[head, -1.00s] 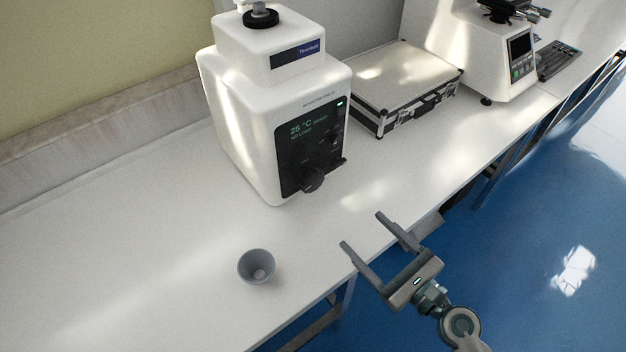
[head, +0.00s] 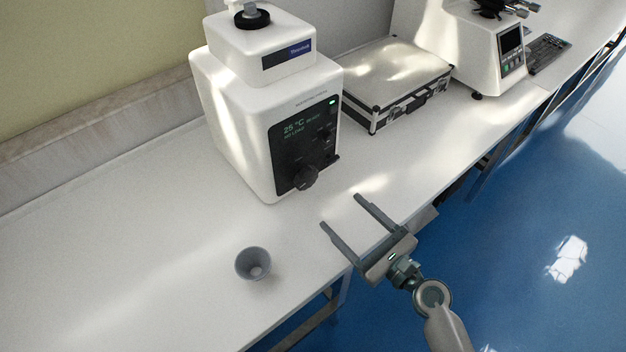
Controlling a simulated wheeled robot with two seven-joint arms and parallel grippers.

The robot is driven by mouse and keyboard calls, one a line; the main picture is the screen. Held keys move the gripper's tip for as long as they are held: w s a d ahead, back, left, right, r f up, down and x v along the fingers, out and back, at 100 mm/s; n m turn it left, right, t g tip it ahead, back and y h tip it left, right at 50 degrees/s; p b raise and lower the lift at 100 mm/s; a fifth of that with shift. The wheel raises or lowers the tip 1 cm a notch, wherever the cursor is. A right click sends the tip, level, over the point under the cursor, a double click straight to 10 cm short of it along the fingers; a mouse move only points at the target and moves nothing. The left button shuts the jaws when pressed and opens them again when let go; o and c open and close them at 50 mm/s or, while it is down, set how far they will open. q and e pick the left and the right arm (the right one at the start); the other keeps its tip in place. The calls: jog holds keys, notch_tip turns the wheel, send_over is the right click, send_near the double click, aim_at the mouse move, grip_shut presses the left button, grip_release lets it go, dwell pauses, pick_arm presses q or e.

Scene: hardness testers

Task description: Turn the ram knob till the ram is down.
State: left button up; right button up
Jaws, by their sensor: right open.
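The white tester (head: 235,115) stands on the bench, with a dark front panel (head: 292,150) showing a lit "25 °C" display. A large dark round knob (head: 306,177) sits low on the panel, and a smaller knob (head: 323,135) sits higher at the right. The panel's lettering is too small to tell which is the ram knob. The ram is not clearly seen. My right gripper (head: 340,211) is open and empty, at the bench's front edge, below and right of the large knob and apart from it. My left gripper is not in view.
A grey cup (head: 253,264) stands on the bench at front left. A silver case (head: 395,78) lies right of the tester. Another tester (head: 478,50) and a keyboard (head: 549,53) are farther right. The bench (head: 130,230) is clear at left.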

jog(key=p, duration=0.1)
send_near(308, 179)
jog(key=shift+w+a, duration=0.1)
jog(key=shift+w, duration=0.2)
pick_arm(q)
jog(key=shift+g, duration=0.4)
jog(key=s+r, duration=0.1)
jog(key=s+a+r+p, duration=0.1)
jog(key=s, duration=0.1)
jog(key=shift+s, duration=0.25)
pick_arm(e)
jog(key=x, duration=0.7)
jog(key=shift+w+a+f, duration=0.1)
jog(key=shift+w+a, duration=0.15)
jog(key=c, duration=1.1)
jog(key=shift+o, duration=0.2)
